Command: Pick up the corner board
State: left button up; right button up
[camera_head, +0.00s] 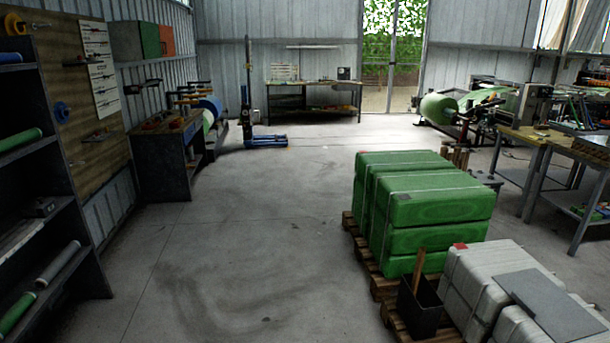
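No piece is plainly recognisable as the corner board. A thin brown upright piece (419,266) stands tilted in a dark open box (420,308) at the lower right, and it may be the corner board. Its lower end is hidden inside the box. A flat grey sheet (556,304) lies on top of the white wrapped bales (480,268) beside the box. Neither of my grippers is in view.
Green wrapped bales (430,207) stand on wooden pallets (364,244) right of centre. A shelf rack (75,230) with rolls is at the left. A blue pallet jack (265,141) and workbench (315,97) are at the back. The concrete floor (235,240) between is clear.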

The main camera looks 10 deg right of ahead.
aim_at(421, 254)
jog(key=i+l+z, duration=0.15)
jog(key=i+z, duration=0.15)
jog(key=i, duration=0.8)
jog(key=i+j+z, duration=0.1)
jog(key=i+z, duration=0.25)
jog(key=i, duration=0.75)
